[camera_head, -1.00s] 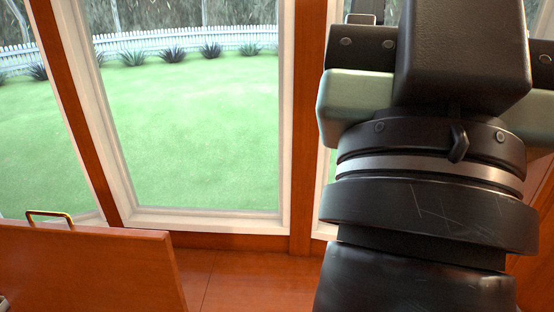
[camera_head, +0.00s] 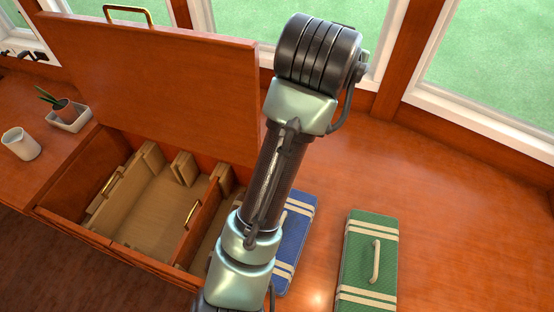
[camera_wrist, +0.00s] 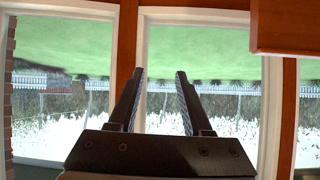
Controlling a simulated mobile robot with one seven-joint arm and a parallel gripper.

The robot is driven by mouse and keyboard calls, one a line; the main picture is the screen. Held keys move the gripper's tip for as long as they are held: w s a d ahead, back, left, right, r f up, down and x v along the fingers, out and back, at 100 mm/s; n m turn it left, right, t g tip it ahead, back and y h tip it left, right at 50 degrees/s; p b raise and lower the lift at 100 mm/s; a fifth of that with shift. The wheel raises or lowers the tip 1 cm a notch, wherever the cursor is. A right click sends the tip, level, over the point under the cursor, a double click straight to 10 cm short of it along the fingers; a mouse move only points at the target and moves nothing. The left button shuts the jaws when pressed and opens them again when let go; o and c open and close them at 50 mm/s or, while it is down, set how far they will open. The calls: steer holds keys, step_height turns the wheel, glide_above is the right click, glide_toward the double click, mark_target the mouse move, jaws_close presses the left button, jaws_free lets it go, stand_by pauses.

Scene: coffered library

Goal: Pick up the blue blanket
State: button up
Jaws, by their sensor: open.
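The blue blanket (camera_head: 295,240) is a flat blue rectangle with cream stripes, lying on the wooden surface in the head view. My arm crosses in front of it and hides its left part. My gripper (camera_wrist: 158,76) is open and empty in the wrist view, with its two fingers apart. It faces the windows and lawn, away from the blanket. The head view shows my arm links, but the gripper itself is not clearly visible there.
A green striped item (camera_head: 368,265) with a pale handle lies right of the blanket. Left is an open wooden chest (camera_head: 70,225) with compartments and a raised lid (camera_head: 150,75). A white cup (camera_head: 20,144) and potted plant (camera_head: 66,110) stand far left. The surface at right is clear.

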steer(key=s+a+f+g+y+b, duration=0.1)
steer(key=s+a+f+g+b, duration=0.2)
steer(key=f, duration=0.7)
steer(key=s+a+f+g+y+b, duration=0.2)
steer(key=s+a+f+g, duration=0.15)
steer(key=f, duration=0.65)
steer(key=s+a+f+g+y+b, duration=0.1)
steer(key=s+a+f+g+b, duration=0.2)
steer(key=f, duration=0.6)
steer(key=shift+g, duration=0.65)
steer(key=f+b, duration=0.1)
steer(key=f, duration=0.3)
steer(key=f+b, duration=0.2)
steer(key=f, duration=0.2)
steer(key=s+f+b, duration=0.1)
steer(key=f, duration=0.3)
steer(key=shift+f+b, duration=0.3)
steer(key=shift+f, duration=0.05)
jaws_close()
steer(key=shift+r, duration=0.1)
